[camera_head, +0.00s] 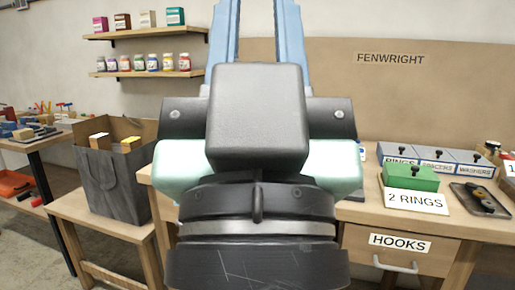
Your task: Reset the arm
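My own arm (258,125) fills the middle of the picture from bottom to top. It shows a dark block, pale green parts, a dark round joint at the bottom and two light blue bars that run up out of the frame. I cannot make out my gripper's fingertips in this view. Whether the gripper holds anything does not show.
A workbench at right carries lidded boxes (437,158), a green box (410,177), a "2 RINGS" card (416,201) and a dark tray (480,199). Below is a shut "HOOKS" drawer (400,253).

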